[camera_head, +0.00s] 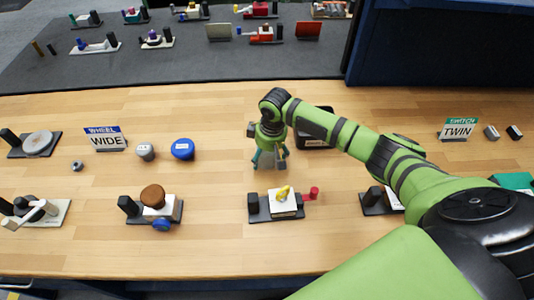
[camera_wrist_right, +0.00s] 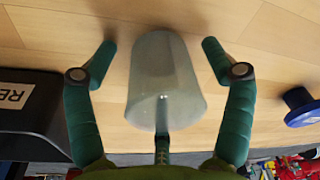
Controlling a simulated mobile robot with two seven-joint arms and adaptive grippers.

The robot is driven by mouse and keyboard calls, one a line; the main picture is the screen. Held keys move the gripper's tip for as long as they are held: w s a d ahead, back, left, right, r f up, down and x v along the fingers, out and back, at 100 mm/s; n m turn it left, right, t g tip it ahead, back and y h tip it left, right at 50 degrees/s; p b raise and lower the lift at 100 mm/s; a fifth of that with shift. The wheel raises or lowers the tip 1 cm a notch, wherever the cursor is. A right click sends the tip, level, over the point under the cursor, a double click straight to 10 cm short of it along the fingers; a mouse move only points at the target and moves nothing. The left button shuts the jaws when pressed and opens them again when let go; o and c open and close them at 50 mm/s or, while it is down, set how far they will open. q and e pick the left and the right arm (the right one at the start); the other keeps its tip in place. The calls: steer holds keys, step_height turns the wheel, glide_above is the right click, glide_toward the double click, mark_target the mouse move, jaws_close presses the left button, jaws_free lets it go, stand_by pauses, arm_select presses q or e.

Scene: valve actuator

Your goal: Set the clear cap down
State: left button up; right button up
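The clear cap (camera_wrist_right: 165,85) is a translucent, pale, cup-like cylinder. In the right wrist view it sits between the fingers of my right gripper (camera_wrist_right: 160,62). The fingers are spread, with a visible gap on the cap's left side and a narrower one on its right. In the head view my right gripper (camera_head: 270,160) points down at the wooden table (camera_head: 215,225), behind the fixture with the yellow handle. The cap is hard to make out there, between the fingers. Whether its base touches the table is not clear. My left gripper is not in view.
A black labelled bin (camera_head: 315,143) stands close to the right of the gripper. A fixture with a yellow handle and red knob (camera_head: 283,203) is in front. A blue round knob (camera_head: 182,149) lies to the left. The table between them is clear.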

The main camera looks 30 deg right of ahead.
steer(key=r, duration=0.3)
steer(key=r+b, duration=0.1)
steer(key=r, duration=0.3)
steer(key=s+r, duration=0.1)
steer(key=r, duration=0.3)
steer(key=shift+d+r+b, duration=0.2)
steer(key=shift+d+b, duration=0.1)
steer(key=shift+b, duration=0.1)
steer(key=shift+s+r, duration=0.1)
steer(key=shift+r, duration=0.35)
steer(key=shift+d, duration=0.1)
